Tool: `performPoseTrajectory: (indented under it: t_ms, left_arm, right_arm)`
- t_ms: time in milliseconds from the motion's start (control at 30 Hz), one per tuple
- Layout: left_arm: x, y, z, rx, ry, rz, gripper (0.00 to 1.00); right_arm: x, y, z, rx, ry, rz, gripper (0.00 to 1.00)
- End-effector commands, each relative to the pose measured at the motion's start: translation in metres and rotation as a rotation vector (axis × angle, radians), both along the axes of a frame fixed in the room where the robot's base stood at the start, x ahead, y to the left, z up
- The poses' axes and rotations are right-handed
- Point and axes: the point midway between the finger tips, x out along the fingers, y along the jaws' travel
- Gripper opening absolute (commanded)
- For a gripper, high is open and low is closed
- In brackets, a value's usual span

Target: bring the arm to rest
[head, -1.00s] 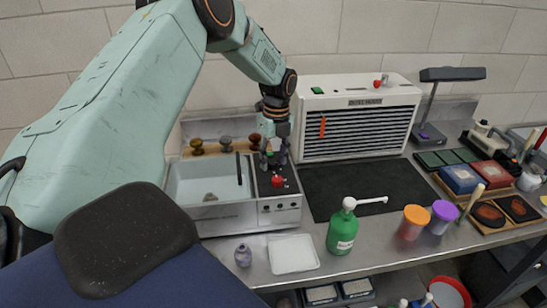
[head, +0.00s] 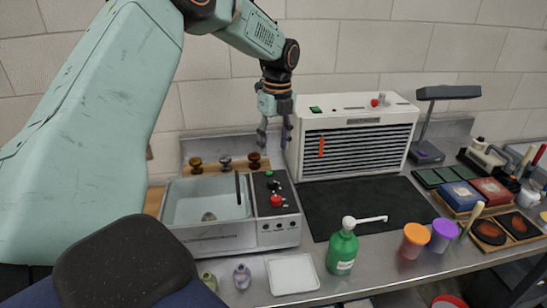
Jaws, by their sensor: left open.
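My left gripper (head: 274,134) hangs fingers-down in the head view, in front of the tiled wall and just left of the white louvred unit. Its fingers are apart with nothing between them. It is above the back of the sink unit's control panel (head: 277,205), clear of the red and green buttons. My left arm reaches in from the left and bends down at the wrist. My right gripper is not in view.
The metal sink unit (head: 205,231) has knobs behind it. The louvred unit (head: 352,142) stands beside a black mat (head: 365,205).

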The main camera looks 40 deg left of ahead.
Motion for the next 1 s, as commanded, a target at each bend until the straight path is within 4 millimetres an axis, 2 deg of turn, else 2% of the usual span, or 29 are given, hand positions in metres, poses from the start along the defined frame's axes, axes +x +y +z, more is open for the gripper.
performPoseTrajectory:
  t_ms: [200,1000]
  left_arm:
    - [0.0002,-0.0004,0.0113,-0.001,0.001,0.0,0.5]
    - [-0.0012,-0.0016,0.0115,0.0,0.0,0.0,0.5]
  right_arm:
    - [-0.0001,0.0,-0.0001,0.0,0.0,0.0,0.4]
    - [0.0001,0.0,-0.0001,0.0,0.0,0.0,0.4]
